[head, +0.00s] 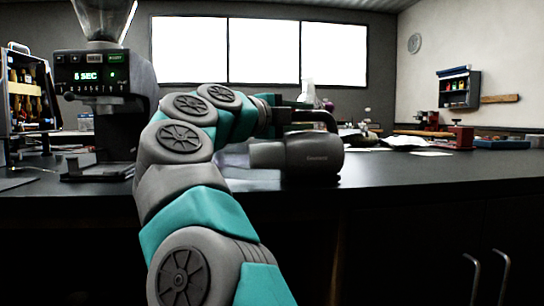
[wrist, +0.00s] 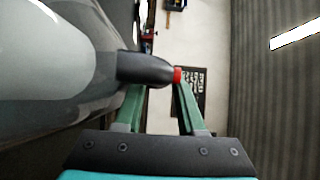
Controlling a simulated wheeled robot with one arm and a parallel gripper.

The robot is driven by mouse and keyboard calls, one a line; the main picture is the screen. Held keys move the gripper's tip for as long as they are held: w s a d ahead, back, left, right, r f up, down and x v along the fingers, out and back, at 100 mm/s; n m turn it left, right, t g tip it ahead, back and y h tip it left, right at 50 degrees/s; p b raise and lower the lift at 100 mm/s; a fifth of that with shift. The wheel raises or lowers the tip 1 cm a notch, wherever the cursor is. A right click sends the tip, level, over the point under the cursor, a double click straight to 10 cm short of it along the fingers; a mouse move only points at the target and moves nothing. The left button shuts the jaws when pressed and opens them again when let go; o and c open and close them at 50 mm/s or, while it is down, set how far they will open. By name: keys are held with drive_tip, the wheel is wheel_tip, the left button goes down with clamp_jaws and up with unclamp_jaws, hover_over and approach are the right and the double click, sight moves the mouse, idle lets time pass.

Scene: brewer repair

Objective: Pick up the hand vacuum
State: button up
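The hand vacuum (head: 270,155) lies on the dark counter, a grey barrel with a darker body and a dark handle arching over the top. In the wrist view, its large pale grey body (wrist: 45,60) fills the left side, and its dark handle (wrist: 145,69) with a red end reaches across the fingertips. My gripper (head: 292,115) is at the handle's left end. Its two green fingers (wrist: 160,88) stand apart, with a gap wider than the handle in the head view. The left fingertip is partly hidden by the handle, so contact is not clear.
A coffee grinder (head: 100,85) with a lit display stands on the counter at the left, close to my arm. A tool case (head: 28,90) is at the far left. Clutter and a red box (head: 461,137) lie further back right. The counter's front right is clear.

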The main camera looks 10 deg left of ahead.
drive_tip(key=shift+c, duration=0.2)
clamp_jaws()
drive_tip(key=shift+r, duration=0.1)
idle(0.4)
